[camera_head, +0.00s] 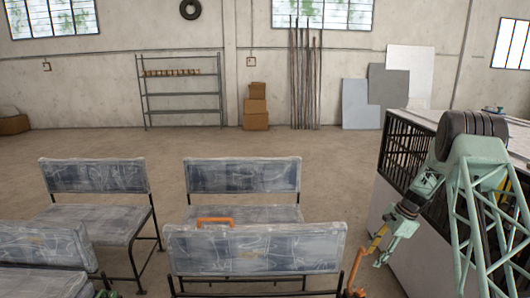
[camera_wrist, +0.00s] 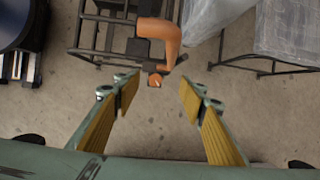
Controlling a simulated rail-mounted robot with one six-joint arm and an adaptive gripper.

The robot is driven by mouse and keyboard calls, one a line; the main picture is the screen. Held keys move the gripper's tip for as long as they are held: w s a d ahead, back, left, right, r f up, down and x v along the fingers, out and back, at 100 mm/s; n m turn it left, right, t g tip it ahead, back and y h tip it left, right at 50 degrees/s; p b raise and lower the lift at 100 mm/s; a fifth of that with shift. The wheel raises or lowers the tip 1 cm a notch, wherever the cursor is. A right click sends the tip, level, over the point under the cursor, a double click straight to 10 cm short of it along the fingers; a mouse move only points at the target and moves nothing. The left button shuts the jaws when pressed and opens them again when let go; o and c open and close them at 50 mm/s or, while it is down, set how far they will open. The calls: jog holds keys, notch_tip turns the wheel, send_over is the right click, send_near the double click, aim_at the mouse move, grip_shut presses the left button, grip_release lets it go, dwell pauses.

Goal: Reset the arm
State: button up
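My gripper (camera_head: 372,253) hangs at the right end of the nearest bench, low beside the metal cabinet. In the wrist view, my gripper (camera_wrist: 160,90) has its two yellow-padded fingers spread wide apart, with nothing between the pads. An orange curved part (camera_wrist: 162,42) lies beyond the fingertips, against a dark metal frame (camera_wrist: 105,35). An orange part (camera_head: 356,270) also shows beside my gripper in the head view. I cannot tell how far it is from the fingers.
Several grey padded benches (camera_head: 255,250) fill the left and middle foreground. An orange handle-like part (camera_head: 215,221) shows above the nearest backrest. A light-topped cabinet with black bars (camera_head: 405,150) stands at the right. The floor behind the benches (camera_head: 330,165) is clear.

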jog(key=s+a+r+n+h, duration=0.15)
jog(key=s+a+r, duration=0.3)
jog(key=r, duration=0.85)
jog(key=s+a+r+n, duration=0.3)
jog(key=a+r, duration=0.2)
jog(key=r, duration=0.7)
jog(key=s+a+r+n+t, duration=0.1)
jog(key=s+a+r+n, duration=0.1)
jog(key=s+a+r, duration=0.4)
jog(key=s+a+r+n, duration=0.2)
jog(key=s+a+r, duration=0.1)
jog(key=s+r, duration=0.6)
jog(key=s+a+r+n+h, duration=0.1)
jog(key=s+a+r+n, duration=0.15)
jog(key=s, duration=0.45)
jog(key=s+a+r+n+t, duration=0.1)
jog(key=s+a+r, duration=0.1)
jog(key=s+r, duration=0.35)
jog(key=s+a+r+n+h, duration=0.1)
jog(key=s+a+r, duration=0.1)
jog(key=s, duration=0.6)
jog(key=s+a+f+n+t, duration=0.1)
jog(key=s+n, duration=0.3)
jog(key=s, duration=1.5)
jog(key=shift+s+a+f+n, duration=0.25)
jog(key=shift+s+a+n, duration=0.05)
jog(key=shift+s+a, duration=0.1)
jog(key=shift+w+h, duration=0.1)
jog(key=shift+h, duration=0.15)
jog(key=shift+c, duration=0.9)
